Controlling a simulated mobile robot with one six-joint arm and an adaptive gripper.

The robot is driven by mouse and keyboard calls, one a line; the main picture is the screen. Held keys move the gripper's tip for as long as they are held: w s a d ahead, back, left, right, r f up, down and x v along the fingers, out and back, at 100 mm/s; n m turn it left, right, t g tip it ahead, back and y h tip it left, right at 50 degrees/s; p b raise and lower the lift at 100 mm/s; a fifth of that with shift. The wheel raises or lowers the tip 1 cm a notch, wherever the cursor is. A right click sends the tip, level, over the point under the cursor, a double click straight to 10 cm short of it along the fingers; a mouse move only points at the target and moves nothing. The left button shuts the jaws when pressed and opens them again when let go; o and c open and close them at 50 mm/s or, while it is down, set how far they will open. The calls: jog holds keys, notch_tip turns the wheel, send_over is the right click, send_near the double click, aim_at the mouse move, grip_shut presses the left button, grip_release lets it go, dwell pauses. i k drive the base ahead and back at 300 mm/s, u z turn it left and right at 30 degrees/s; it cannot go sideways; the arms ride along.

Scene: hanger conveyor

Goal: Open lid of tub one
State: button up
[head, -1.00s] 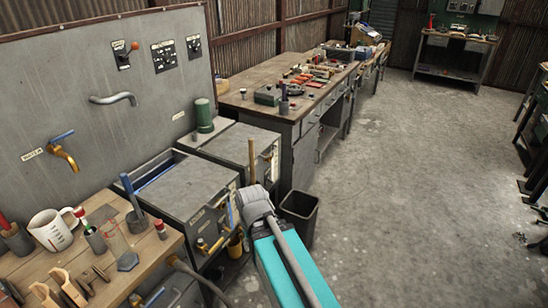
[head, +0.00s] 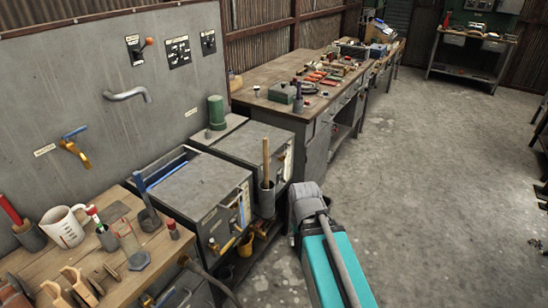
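Two grey metal tubs stand side by side along the back panel. The nearer tub (head: 223,232) has a flat grey lid (head: 205,187) that lies flat over most of its top. A narrow gap with a blue inner edge (head: 165,172) shows along its left side. The farther tub (head: 285,163) has a flat grey lid (head: 237,143) that looks closed. I cannot read which is tub one. My teal and grey arm is at the lower middle, right of the tubs. My gripper is not in view.
A wooden bench (head: 125,235) with a measuring jug (head: 63,227) and tools is at the lower left. A wooden handle (head: 266,155) stands upright in a holder before the tubs. A tap (head: 76,153) and spout (head: 128,95) project from the panel. Open floor (head: 440,190) lies right.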

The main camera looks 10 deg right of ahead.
aim_at(244, 143)
jog(key=u, duration=0.05)
jog(key=i, duration=1.05)
jog(key=z, duration=0.2)
